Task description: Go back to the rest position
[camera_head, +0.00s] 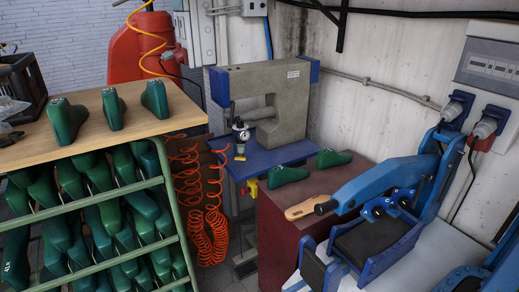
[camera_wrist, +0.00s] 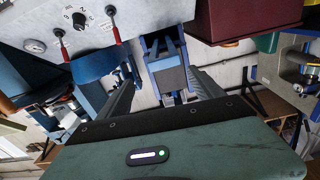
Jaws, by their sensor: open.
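My gripper (camera_wrist: 164,82) shows only in the wrist view, with its two dark fingers spread apart and nothing between them. Beyond the fingers is a blue press with dark pads (camera_wrist: 168,78), apart from them. In the head view my gripper does not show. There the blue press (camera_head: 378,238) stands at the lower right. A tan sole-shaped piece (camera_head: 306,208) lies on a maroon cabinet (camera_head: 283,235) beside it. Two green shoe lasts, one at the left (camera_head: 287,176) and one at the right (camera_head: 333,158), lie towards the back of that cabinet.
Three green lasts (camera_head: 113,108) stand on a wooden tabletop (camera_head: 150,115) above a rack (camera_head: 100,205) full of lasts. A grey machine (camera_head: 270,95) stands at the back by the wall. Orange coiled hoses (camera_head: 208,235) hang between. A control panel (camera_wrist: 85,25) shows in the wrist view.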

